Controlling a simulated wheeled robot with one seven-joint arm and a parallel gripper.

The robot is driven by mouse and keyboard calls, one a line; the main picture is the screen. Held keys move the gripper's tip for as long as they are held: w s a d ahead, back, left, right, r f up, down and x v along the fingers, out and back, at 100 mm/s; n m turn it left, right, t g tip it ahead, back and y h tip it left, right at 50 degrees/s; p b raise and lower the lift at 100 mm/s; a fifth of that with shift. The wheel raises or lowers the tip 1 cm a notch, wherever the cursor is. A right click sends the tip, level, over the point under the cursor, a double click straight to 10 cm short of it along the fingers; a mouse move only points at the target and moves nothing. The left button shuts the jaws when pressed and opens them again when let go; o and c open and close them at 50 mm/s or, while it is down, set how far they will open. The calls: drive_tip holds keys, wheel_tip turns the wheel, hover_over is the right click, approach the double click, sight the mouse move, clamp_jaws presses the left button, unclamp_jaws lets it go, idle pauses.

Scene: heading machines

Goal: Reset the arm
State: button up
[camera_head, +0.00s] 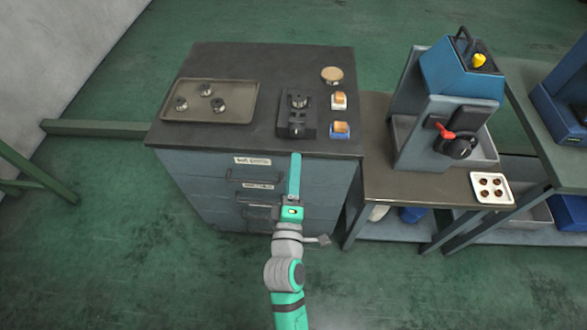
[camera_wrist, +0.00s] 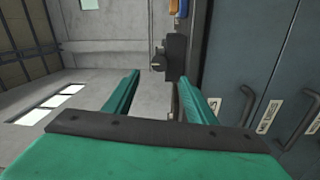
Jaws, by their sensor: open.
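My green gripper (camera_head: 295,178) is in front of the dark grey drawer cabinet (camera_head: 215,180), near its top front edge in the head view. In the wrist view my gripper (camera_wrist: 160,95) shows two green fingers spread apart with nothing between them. It is open and empty. My grey and green arm reaches up from the bottom of the head view. The wrist view looks along the cabinet front, with drawer handles and labels at the right.
On the cabinet top are a tray (camera_head: 247,112) with three metal parts, a dark fixture (camera_head: 296,116), a round wooden-topped item (camera_head: 332,75) and two small blocks. A blue machine (camera_head: 455,75) and a white tray (camera_head: 492,189) stand on the right table.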

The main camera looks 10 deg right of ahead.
drive_tip(key=s+a+f+m+g+y, duration=0.1)
drive_tip(key=s+m, duration=0.3)
drive_tip(key=s, duration=0.6)
drive_tip(key=s+a+f+m+g+y, duration=0.1)
drive_tip(key=s+a+f+m+y, duration=0.1)
drive_tip(key=s, duration=0.8)
drive_tip(key=s+a+f+m+y, duration=0.1)
drive_tip(key=s+a+f+m, duration=0.3)
drive_tip(key=s+m, duration=0.3)
drive_tip(key=s+f, duration=0.1)
drive_tip(key=s, duration=0.2)
drive_tip(key=shift+s+f+m+g+y, duration=0.2)
drive_tip(key=shift+s+m+g+y, duration=0.1)
drive_tip(key=shift+s+g, duration=0.1)
